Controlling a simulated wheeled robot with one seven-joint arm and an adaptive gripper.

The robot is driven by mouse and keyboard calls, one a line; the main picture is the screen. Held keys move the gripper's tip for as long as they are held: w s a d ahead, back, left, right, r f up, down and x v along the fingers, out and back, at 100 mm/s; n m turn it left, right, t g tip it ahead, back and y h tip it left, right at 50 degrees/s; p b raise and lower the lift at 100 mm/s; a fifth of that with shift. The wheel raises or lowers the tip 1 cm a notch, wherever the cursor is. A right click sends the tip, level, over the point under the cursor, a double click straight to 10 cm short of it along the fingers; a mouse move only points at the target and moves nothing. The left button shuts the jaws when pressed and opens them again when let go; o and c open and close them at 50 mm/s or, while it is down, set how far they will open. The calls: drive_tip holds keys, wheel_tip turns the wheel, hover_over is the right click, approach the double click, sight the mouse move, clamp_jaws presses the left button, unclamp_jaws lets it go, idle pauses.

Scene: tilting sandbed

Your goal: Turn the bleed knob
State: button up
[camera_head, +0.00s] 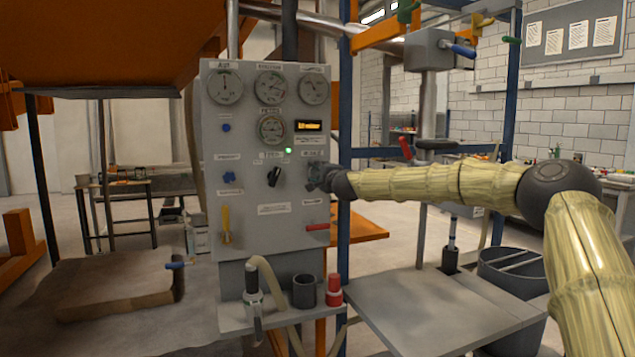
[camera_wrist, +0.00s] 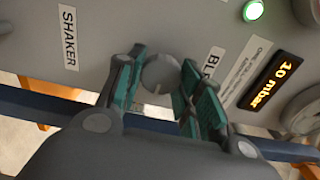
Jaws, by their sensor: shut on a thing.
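The bleed knob (camera_wrist: 160,72) is a small round grey knob on the grey control panel (camera_head: 215,150). In the wrist view it sits between the green-padded fingers of my gripper (camera_wrist: 163,84), beside a label partly hidden by a finger, reading "BL". My gripper is shut on the knob. In the head view my gripper (camera_head: 320,178) is at the panel's right edge and hides the knob.
The display (camera_wrist: 276,83) reads 10 mbar, and a green light (camera_wrist: 253,11) is lit near it. A black selector knob (camera_head: 274,176) is left of my gripper, and a red handle (camera_head: 317,227) is below. Several gauges line the panel's top.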

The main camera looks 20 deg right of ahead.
drive_tip(key=shift+f+m+b, duration=0.15)
drive_tip(key=shift+m+b, duration=1.45)
drive_tip(key=shift+m, duration=0.8)
drive_tip(key=shift+f+m+b, duration=0.15)
drive_tip(key=shift+m+b, duration=1.4)
drive_tip(key=shift+m, duration=0.85)
drive_tip(key=o, duration=1)
drive_tip(key=shift+d, duration=0.15)
drive_tip(key=shift+s+r, duration=0.1)
drive_tip(key=s, duration=1.1)
drive_tip(key=shift+s+d, duration=0.2)
drive_tip(key=shift+s, duration=0.2)
